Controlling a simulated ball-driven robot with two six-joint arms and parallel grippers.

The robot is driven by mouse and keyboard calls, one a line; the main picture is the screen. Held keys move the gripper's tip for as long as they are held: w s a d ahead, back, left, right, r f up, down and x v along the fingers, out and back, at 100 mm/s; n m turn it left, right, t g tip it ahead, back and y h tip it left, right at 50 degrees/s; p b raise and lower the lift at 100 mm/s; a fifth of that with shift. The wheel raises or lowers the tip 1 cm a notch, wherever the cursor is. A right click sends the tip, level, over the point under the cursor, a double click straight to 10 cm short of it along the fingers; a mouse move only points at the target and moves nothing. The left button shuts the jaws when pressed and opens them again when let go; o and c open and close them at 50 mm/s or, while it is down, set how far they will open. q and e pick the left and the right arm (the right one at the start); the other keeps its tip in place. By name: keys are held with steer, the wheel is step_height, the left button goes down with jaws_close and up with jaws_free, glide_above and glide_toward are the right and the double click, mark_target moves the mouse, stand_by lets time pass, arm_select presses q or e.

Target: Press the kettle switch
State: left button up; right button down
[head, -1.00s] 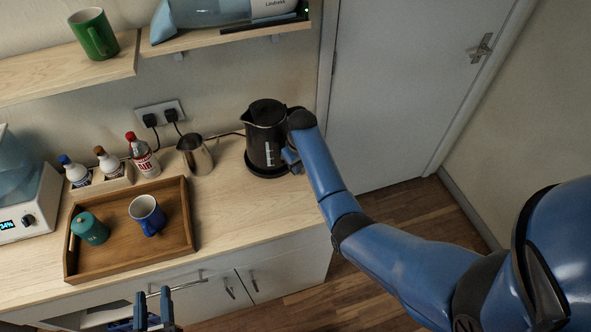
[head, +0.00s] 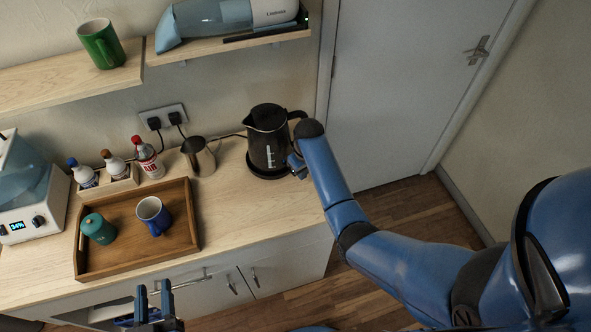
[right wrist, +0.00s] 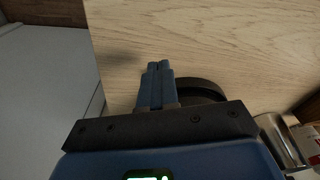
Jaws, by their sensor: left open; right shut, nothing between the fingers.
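The black kettle (head: 266,143) stands upright on its round base near the right end of the counter, its handle (head: 297,114) on the right side. I cannot make out its switch. My right gripper (head: 294,163) is low beside the kettle's right side, partly hidden by my own arm. In the right wrist view my right gripper (right wrist: 158,68) is shut and empty above the counter, with a dark curved edge of the kettle base (right wrist: 208,86) beside the fingers. I cannot tell whether they touch. My left gripper (head: 154,292) is open and empty before the counter front.
A metal jug (head: 198,157) stands left of the kettle. A shelf (head: 190,57) hangs above. Bare counter lies between tray and kettle.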

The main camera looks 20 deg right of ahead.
step_height(320, 180, up, 11)
steer(key=s+b, duration=0.1)
steer(key=shift+d+f, duration=0.2)
stand_by(0.6)
